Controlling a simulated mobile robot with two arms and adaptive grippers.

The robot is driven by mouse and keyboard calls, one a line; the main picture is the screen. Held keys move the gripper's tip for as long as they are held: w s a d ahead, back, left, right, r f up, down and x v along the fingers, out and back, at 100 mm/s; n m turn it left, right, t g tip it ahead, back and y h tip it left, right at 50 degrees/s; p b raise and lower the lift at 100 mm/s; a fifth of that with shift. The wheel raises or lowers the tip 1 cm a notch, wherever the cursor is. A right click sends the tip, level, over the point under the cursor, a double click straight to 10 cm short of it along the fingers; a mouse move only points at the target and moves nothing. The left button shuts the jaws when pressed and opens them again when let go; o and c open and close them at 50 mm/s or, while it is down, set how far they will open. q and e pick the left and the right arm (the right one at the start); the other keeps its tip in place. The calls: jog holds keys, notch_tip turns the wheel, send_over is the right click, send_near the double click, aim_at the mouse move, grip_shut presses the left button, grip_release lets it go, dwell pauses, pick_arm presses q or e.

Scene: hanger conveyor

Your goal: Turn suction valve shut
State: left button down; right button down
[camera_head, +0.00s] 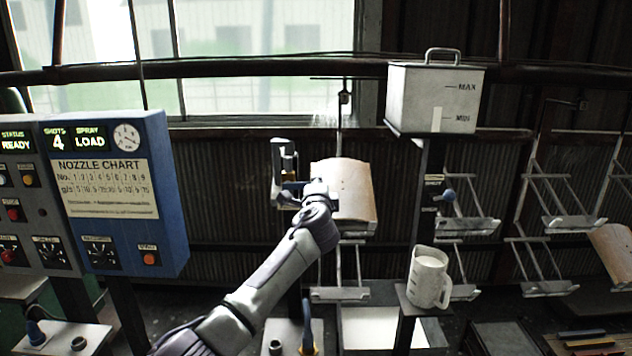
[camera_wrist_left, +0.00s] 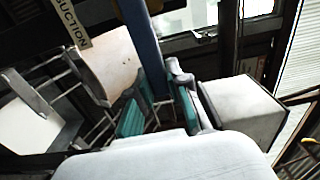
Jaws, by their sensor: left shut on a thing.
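My left gripper (camera_head: 290,180) is raised in the middle of the head view, in front of a hanging curved panel. In the left wrist view its teal-padded fingers (camera_wrist_left: 160,106) are shut around a blue lever, the suction valve handle (camera_wrist_left: 145,45). The SUCTION label (camera_wrist_left: 68,22) stands beside the lever. In the head view the gripper hides most of the valve, so its exact angle is hard to tell. My right gripper is in neither view.
The blue control box (camera_head: 170,200) stands at left. The white MAX/MIN tank (camera_head: 410,100) sits on a post with another blue-handled valve (camera_head: 448,195) lower down. A white jug (camera_head: 428,275) stands below. The curved panel (camera_head: 345,185) and empty hanger racks (camera_head: 560,225) hang behind.

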pick_arm(q)
jog(key=shift+f+m, duration=0.25)
jog(key=shift+m, duration=0.05)
dwell(0.4)
jog(key=c, duration=1.1)
grip_release()
jog(key=s, duration=1.2)
